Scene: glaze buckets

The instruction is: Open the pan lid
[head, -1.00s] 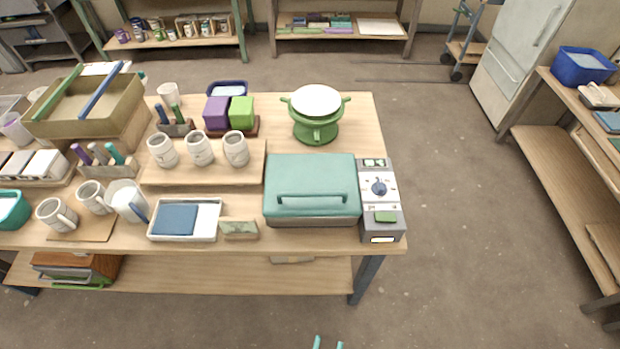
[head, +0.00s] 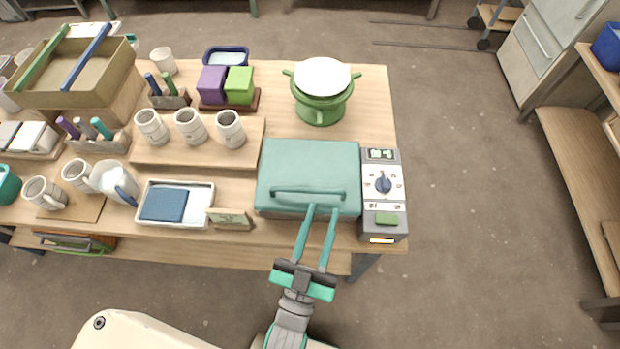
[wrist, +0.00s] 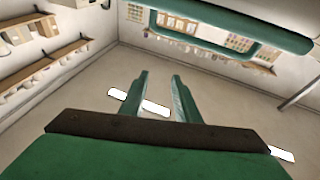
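The pan is a teal box with a closed, flat teal lid (head: 310,165), at the front right of the table. A teal bar handle (head: 290,193) runs along the lid's front side. My gripper (head: 323,208) reaches up from the front with two long teal fingers, open and empty. Its tips are at the front of the pan, just below the right part of the handle. In the wrist view my gripper (wrist: 160,76) shows its fingers apart, with a teal bar that looks like the handle (wrist: 235,33) beyond them. I cannot tell whether they touch.
A control panel with a blue knob (head: 383,184) stands against the pan's right side. A green pot (head: 320,108) stands behind it. A small sign (head: 230,219), a white tray (head: 211,196) and several mugs are to the left. The floor right of the table is clear.

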